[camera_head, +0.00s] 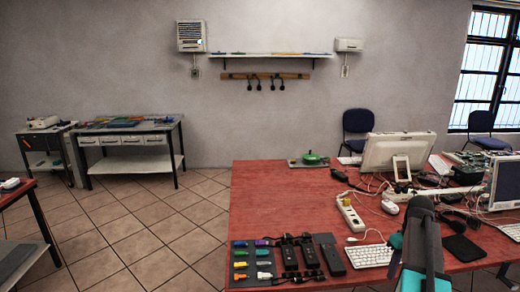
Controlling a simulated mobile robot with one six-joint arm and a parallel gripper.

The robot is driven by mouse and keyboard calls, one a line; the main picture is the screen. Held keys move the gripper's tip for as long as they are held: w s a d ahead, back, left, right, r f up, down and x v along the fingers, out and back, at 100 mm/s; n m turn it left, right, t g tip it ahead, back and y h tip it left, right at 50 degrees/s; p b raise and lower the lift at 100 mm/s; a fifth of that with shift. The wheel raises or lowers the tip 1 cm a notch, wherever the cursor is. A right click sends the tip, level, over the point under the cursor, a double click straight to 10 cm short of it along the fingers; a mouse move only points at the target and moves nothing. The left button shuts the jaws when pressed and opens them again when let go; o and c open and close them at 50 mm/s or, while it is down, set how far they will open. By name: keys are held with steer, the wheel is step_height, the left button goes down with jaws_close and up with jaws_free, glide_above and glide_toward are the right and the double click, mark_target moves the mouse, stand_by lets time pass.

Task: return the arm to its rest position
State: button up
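Part of my arm (424,245), dark grey with teal joints, shows at the bottom right in the head view. It stands in front of the red table (275,205) and covers a piece of it. I make out no fingers, so I cannot see whether my gripper is open or holds anything. The rest of the arm is cut off by the lower edge of the picture.
Near the arm are a white keyboard (369,256), a black mouse pad (463,248), a power strip (351,214) and tangled cables. A monitor (395,152) stands behind. A dark tool mat (240,272) lies front left. The tiled floor (160,215) left is clear.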

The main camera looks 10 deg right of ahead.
steer(key=s+a+f+n+g+y, duration=0.1)
steer(key=s+a+f+n+g, duration=0.15)
steer(key=a+f, duration=1.05)
steer(key=s+a+f+n+g, duration=0.15)
steer(key=s+a+f, duration=0.25)
steer(key=a+f, duration=0.9)
steer(key=s+a+f+m, duration=0.1)
steer(key=s+a+f, duration=0.3)
steer(key=s, duration=0.3)
steer(key=s+a+f+m+g+h, duration=0.1)
steer(key=s+a+f+m, duration=0.1)
steer(key=s+a+f, duration=0.2)
steer(key=s+a+f+m, duration=0.1)
steer(key=s+a+f, duration=0.4)
steer(key=s+f, duration=0.3)
steer(key=shift+s+m+g+h, duration=0.3)
steer(key=shift+s+h, duration=0.1)
steer(key=shift+s, duration=1.2)
